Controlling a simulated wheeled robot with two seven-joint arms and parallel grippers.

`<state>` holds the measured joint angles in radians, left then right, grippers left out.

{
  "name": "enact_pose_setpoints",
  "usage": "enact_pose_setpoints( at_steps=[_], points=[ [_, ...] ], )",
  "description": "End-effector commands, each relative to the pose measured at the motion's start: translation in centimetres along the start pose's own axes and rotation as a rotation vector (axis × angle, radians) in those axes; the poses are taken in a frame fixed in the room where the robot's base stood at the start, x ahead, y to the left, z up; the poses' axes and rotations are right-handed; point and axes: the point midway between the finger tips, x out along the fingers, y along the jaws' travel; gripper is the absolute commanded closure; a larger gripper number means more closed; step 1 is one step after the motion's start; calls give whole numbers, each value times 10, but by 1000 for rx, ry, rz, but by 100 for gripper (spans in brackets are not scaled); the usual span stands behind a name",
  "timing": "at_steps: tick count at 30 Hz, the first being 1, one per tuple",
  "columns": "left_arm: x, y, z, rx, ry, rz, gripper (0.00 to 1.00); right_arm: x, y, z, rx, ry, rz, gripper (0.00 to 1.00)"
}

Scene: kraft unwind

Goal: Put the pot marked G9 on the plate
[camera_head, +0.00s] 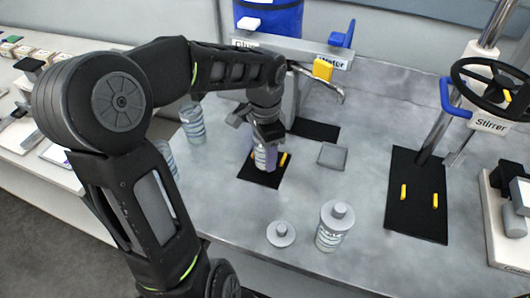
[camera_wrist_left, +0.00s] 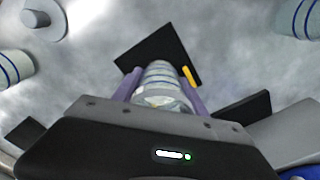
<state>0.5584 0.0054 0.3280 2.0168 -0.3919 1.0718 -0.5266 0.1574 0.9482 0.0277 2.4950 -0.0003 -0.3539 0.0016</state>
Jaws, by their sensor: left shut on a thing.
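My left gripper (camera_head: 266,152) is shut on a clear, banded pot (camera_head: 263,161), above or on a black mat (camera_head: 262,179) with yellow marks. In the left wrist view, the pot (camera_wrist_left: 162,82) is between the purple fingers of the left gripper (camera_wrist_left: 163,96). The pot looks upright; I cannot tell whether it touches the mat. No G9 mark is readable on it. A small grey square plate (camera_head: 333,156) lies bare to the right of the mat. My right gripper is not in view.
Banded pots (camera_head: 192,125) stand left of the gripper. A lidded pot (camera_head: 334,230) and a round grey lid (camera_head: 281,234) are at the front. The Water tap (camera_head: 325,82) rises behind. The stirrer (camera_head: 482,100) stands over a black mat (camera_head: 416,200) at right.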

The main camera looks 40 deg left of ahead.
Motion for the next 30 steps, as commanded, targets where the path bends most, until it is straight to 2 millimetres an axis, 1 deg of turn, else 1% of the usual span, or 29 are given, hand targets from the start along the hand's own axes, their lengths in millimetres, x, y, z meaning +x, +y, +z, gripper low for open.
enact_pose_setpoints(
  at_steps=[2, 9, 13, 14, 21, 30],
  points=[
    [5, 0, 0, 0, 1, -1, 95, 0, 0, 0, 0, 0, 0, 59],
    [5, 0, 0, 1, 2, -2, 95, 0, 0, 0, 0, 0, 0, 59],
    [10, 0, 0, 1, 1, -2, 95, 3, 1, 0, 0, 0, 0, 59],
    [9, 0, 0, 1, 1, -2, 49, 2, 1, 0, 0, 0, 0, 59],
    [8, -1, 0, 1, 2, -3, 29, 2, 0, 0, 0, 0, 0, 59],
    [7, -3, 0, 0, 3, -8, 28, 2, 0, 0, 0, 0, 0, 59]
  ],
)
